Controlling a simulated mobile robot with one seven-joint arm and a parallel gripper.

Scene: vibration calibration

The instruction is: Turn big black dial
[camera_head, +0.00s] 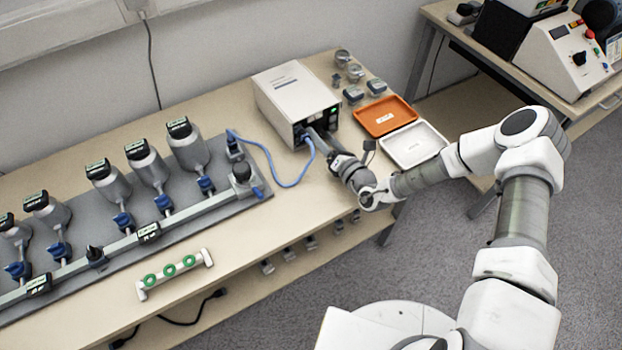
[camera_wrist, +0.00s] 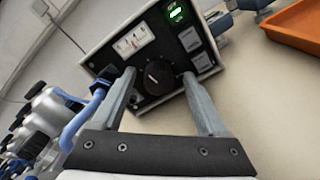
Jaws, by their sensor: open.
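The big black dial (camera_wrist: 158,76) is on the dark front panel of a white instrument box (camera_head: 290,88). In the wrist view the dial lies between the two fingers of my gripper (camera_wrist: 158,84), which are spread on its left and right. The fingers look apart from the dial, though the exact depth is hard to tell. In the head view my gripper (camera_head: 318,140) is at the box's front panel and hides the dial.
A blue cable (camera_head: 272,173) runs from the panel to a grey rig (camera_head: 185,215) with several metal flasks at left. An orange tray (camera_head: 384,115) and a white tray (camera_head: 414,145) lie at right. A rack with green rings (camera_head: 170,271) stands near the front edge.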

